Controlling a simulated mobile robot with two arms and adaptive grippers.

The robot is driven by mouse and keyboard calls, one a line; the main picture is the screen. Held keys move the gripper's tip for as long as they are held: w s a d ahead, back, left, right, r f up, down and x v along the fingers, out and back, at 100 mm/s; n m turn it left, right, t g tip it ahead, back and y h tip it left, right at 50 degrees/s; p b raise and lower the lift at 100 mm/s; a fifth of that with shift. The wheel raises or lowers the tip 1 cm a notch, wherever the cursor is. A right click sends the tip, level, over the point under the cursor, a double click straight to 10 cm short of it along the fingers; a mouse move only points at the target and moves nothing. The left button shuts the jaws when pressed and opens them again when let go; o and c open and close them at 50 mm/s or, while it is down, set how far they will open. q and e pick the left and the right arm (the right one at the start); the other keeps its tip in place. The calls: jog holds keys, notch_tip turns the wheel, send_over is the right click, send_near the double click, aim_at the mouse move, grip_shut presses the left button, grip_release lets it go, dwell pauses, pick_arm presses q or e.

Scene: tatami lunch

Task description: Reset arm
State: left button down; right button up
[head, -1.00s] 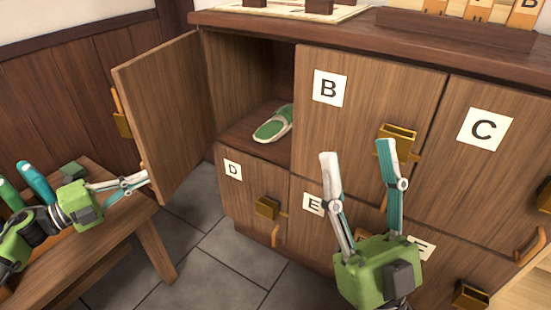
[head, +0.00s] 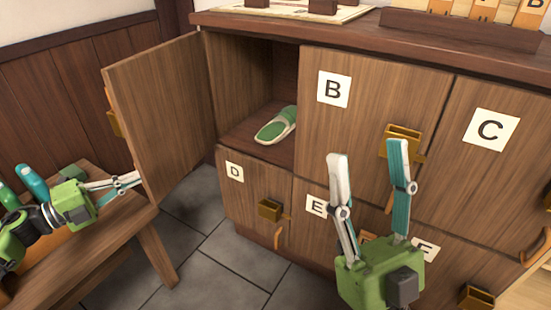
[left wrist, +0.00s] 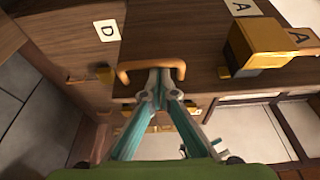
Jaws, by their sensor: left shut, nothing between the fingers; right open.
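My left gripper (head: 136,180) is shut and empty at the lower free edge of the open wooden door (head: 160,110). In the left wrist view its closed fingertips (left wrist: 158,88) are close to a curved orange handle (left wrist: 150,66); I cannot tell whether they touch it. A green and white slipper (head: 276,125) lies in the open compartment.
Door C (head: 465,180) and the lower doors, including D (head: 240,195), are shut. Gold boxes, such as the one on door D (head: 270,210), stick out. A wooden bench (head: 150,240) stands at the left. Grey tiled floor (head: 215,270) is clear between bench and lockers.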

pick_arm(q)
jog(key=v, duration=0.7)
